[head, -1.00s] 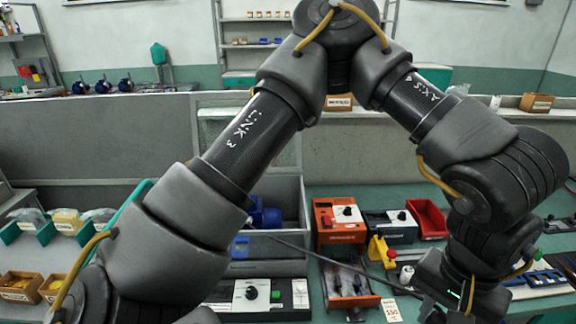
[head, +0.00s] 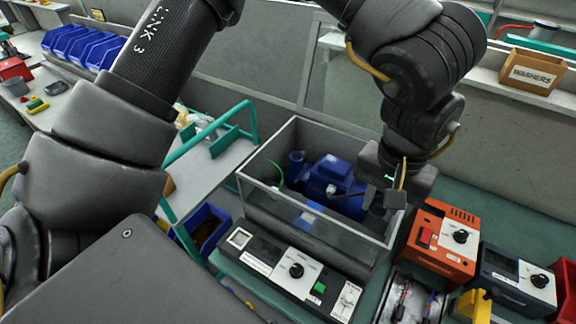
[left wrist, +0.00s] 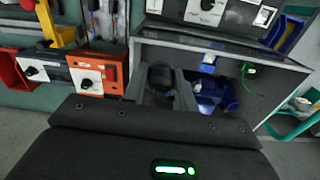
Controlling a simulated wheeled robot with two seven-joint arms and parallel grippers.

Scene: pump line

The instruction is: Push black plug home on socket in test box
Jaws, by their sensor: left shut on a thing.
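The test box (head: 268,207) is a grey open-topped box with a clear front, and a blue pump (head: 338,178) sits inside it. In the left wrist view the left gripper (left wrist: 170,88) is shut on a dark round thing, which I take for the black plug (left wrist: 161,74), beside the blue pump (left wrist: 208,90). The socket is not clearly seen; the gripper hides that area. I cannot tell whether the plug touches it. My right gripper is out of view.
A control panel (head: 285,272) with a black knob and green button stands along the box's front. An orange unit (head: 440,240) and a dark unit (head: 515,280) stand to the right. A green-framed rack (head: 215,140) is at left. A thin green cable (head: 275,170) shows inside the box.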

